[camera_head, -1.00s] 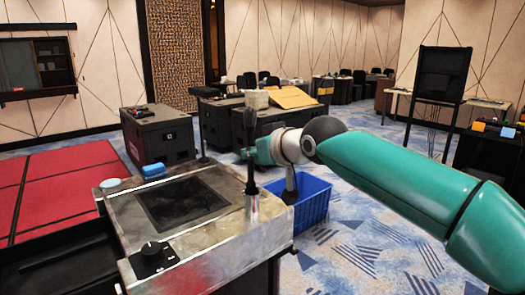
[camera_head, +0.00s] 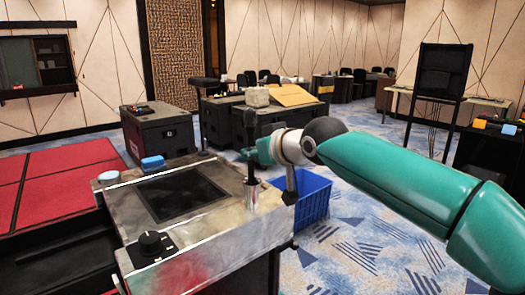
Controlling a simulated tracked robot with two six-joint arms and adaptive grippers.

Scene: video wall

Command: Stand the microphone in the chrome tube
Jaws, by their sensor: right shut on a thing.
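My right gripper (camera_head: 262,152) is at the middle of the head view, its arm coming in from the right. It is shut on the dark, slim microphone (camera_head: 250,122), which stands about upright with its top above the fingers. The chrome tube (camera_head: 250,197) stands at the right side of the metal-topped counter, directly below the gripper. The microphone's dark lower part lines up with the tube's top. I cannot tell whether its end is inside the tube or just above it. My left gripper is not in view.
The counter (camera_head: 215,228) carries a black knob box (camera_head: 150,248), a dark inset panel, a blue block (camera_head: 152,163) and a pale disc (camera_head: 108,176). A blue crate (camera_head: 315,196) stands on the carpet behind my gripper. Dark cases stand further back. Carpet at the right is open.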

